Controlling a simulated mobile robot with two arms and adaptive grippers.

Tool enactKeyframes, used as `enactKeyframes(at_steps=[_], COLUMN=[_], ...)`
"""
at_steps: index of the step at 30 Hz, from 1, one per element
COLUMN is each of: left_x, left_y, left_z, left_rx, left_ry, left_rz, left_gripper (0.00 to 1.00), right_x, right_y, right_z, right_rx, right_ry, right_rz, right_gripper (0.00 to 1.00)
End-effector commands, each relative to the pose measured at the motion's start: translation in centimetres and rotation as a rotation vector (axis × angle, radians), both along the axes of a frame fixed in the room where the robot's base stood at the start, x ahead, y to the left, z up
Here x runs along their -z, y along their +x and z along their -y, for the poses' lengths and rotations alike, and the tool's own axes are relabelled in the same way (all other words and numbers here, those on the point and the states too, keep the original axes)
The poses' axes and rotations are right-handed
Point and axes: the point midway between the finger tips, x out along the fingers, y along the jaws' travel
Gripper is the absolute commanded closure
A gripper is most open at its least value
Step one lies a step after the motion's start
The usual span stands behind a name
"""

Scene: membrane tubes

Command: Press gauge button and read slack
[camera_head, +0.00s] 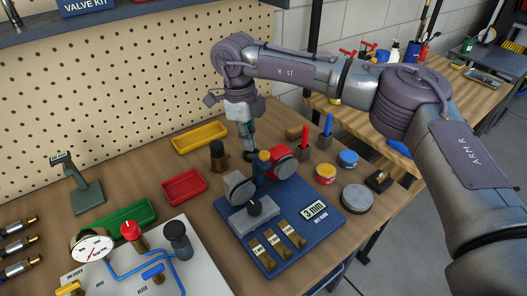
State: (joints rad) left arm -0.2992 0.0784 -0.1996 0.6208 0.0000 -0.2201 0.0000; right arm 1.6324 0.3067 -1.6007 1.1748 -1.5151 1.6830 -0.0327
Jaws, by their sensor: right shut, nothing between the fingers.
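A blue gauge board (300,240) stands on the wooden bench. Its small display (314,210) reads what looks like "3 mm". A grey block (254,214) with a black knob sits in front, and brass tags (277,243) lie along the near side. My right gripper (249,155) points down, shut and empty, just behind the blue post. I cannot tell whether it touches anything. No button is clearly identifiable. My left gripper is out of view.
A yellow tray (200,137), a red tray (184,186) and a green tray (124,218) lie to the left. A white panel with a dial (92,248) is at front left. Small tins (326,173) and a grey round lid (356,197) stand to the right. A pegboard rises behind.

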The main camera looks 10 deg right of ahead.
Motion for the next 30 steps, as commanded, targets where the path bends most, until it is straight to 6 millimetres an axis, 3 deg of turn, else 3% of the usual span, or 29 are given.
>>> enactKeyframes(at_steps=[8,21,30], left_x=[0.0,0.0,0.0], left_y=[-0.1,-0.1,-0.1], left_z=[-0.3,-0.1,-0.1], left_rx=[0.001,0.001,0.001], left_ry=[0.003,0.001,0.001], left_rz=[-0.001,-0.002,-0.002], left_gripper=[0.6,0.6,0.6], right_x=[-0.7,-9.2,-11.9], right_y=[0.1,0.6,0.8], right_z=[0.0,-0.8,-1.0], right_rx=[0.001,0.0,0.0], right_ry=[0.0,0.001,0.0], right_rz=[0.003,0.002,0.0], right_gripper=[1.0,1.0,1.0])
